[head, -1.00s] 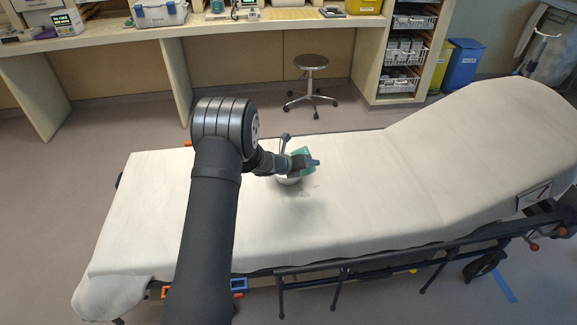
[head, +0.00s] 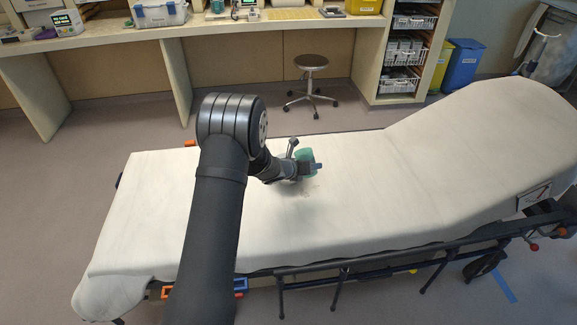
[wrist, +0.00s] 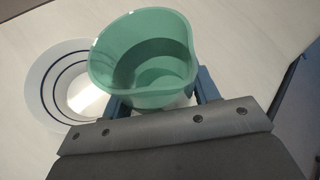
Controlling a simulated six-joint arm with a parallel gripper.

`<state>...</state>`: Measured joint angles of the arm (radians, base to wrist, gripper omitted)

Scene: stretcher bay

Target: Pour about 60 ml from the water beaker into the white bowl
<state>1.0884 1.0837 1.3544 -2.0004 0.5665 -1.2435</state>
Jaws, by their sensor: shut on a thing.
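The green water beaker (wrist: 150,85) is between the blue fingers of my gripper (wrist: 162,95), which is shut on it. Its open mouth faces the wrist camera, and a darker area shows inside; the water level is hard to read. The white bowl (wrist: 42,88), with dark rings inside, is on the sheet to the left of the beaker in the wrist view, partly covered by it. In the head view the beaker (head: 305,154) is at my gripper (head: 308,167) above the stretcher and looks near upright. The bowl is mostly hidden there behind my gripper.
The stretcher's white sheet (head: 370,210) is clear around the bowl, with its raised backrest (head: 500,120) to the right. Faint marks (head: 309,190) show on the sheet near my gripper. A stool (head: 312,62) and a counter (head: 240,22) stand behind.

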